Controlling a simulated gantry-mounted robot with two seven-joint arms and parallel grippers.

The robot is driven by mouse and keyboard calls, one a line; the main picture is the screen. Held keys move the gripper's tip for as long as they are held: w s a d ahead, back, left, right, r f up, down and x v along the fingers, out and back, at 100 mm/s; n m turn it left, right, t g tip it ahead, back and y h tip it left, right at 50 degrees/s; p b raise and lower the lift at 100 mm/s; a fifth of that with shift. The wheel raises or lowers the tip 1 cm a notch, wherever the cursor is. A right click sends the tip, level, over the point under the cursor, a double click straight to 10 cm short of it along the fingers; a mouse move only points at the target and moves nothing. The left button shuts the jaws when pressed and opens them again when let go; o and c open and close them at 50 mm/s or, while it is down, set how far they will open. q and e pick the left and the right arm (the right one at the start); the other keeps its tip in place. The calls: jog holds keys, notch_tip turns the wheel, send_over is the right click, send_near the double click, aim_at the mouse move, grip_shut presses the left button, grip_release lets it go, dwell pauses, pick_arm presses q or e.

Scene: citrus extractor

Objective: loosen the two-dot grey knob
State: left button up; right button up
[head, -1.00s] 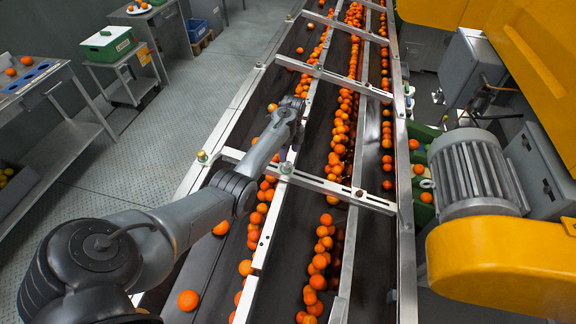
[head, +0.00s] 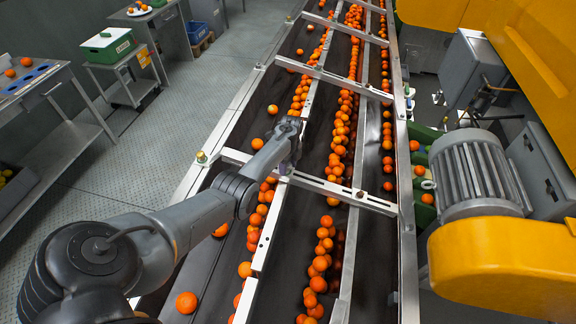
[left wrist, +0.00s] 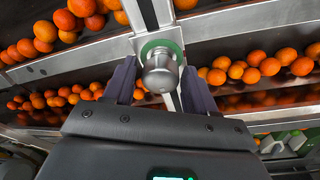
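In the left wrist view a round grey knob (left wrist: 160,72) stands on a green ring on a metal rail, between my two fingers. I cannot make out any dots on it. My left gripper (left wrist: 158,88) is open, with one dark finger on each side of the knob and a gap to it on both sides. In the head view my left gripper (head: 289,166) is over the middle of the crossbar (head: 325,187), and it mostly hides the knob there. My right gripper is not in view.
Another knob (head: 201,157) stands at the crossbar's left end, and a further fitting (head: 360,194) sits farther right on it. Oranges (head: 322,262) run in lanes along the dark conveyor (head: 295,232). A motor (head: 475,172) and yellow housing (head: 505,262) stand at the right.

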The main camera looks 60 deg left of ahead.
pick_arm(q)
jog(key=c, duration=0.8)
jog(key=shift+c, duration=0.2)
